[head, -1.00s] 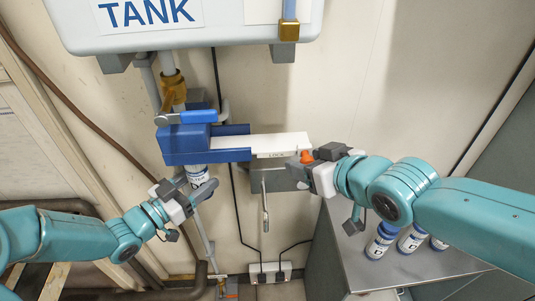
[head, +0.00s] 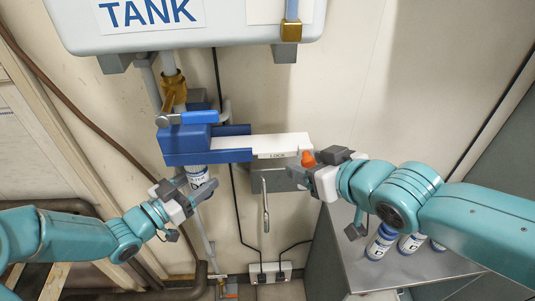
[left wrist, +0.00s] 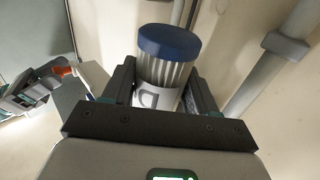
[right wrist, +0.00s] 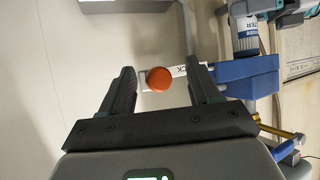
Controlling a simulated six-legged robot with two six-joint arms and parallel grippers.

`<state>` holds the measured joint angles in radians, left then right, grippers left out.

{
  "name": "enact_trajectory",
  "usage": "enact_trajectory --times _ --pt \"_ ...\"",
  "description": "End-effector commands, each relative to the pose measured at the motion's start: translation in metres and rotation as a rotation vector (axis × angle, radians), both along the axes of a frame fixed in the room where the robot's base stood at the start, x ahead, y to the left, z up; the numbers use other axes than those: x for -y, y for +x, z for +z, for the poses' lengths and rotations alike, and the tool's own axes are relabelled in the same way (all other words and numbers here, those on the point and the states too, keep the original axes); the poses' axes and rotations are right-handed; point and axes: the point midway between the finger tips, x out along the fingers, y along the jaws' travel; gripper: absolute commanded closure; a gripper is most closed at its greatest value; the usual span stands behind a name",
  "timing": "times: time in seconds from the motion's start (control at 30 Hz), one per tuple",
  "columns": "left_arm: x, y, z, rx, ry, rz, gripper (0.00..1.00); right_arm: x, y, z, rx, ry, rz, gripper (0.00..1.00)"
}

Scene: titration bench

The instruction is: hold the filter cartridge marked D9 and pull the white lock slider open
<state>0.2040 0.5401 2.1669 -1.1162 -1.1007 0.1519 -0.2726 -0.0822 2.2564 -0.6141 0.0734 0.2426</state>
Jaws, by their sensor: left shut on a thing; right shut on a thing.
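The filter cartridge (head: 197,174) hangs upright below the blue housing (head: 190,148). In the left wrist view the cartridge (left wrist: 168,62) has a blue cap, ribbed clear sides and a white label with a large D; the rest of the mark is hidden. My left gripper (head: 196,192) is shut on it, one finger on each side. The white lock slider (head: 262,144), marked LOCK, reaches out to the right from the housing.
The white tank (head: 190,30) hangs above the housing, with a brass fitting (head: 174,90) on the pipe between. Several spare cartridges (head: 381,241) stand on a grey cabinet (head: 350,262) at lower right. A metal lever (head: 265,205) hangs below the slider.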

Motion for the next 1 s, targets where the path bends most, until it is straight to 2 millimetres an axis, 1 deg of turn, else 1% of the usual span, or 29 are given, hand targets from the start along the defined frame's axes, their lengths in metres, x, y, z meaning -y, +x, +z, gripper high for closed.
enact_trajectory --times 0.1,0.7,0.9,1.0 --pt "0.0 0.0 0.001 0.002 -0.001 0.0 0.79 -0.001 -0.012 0.0 0.0 -0.001 0.004 0.45" --pt "0.0 0.0 0.0 0.001 0.0 0.0 0.79 -0.001 -0.065 -0.001 -0.002 0.0 0.002 0.45" --pt "0.0 0.0 0.0 0.001 0.0 0.0 0.79 0.0 -0.079 -0.001 -0.003 -0.001 0.001 0.45" --pt "0.0 0.0 0.001 0.001 0.0 0.0 0.79 0.0 -0.081 -0.001 -0.004 -0.002 0.0 0.45"
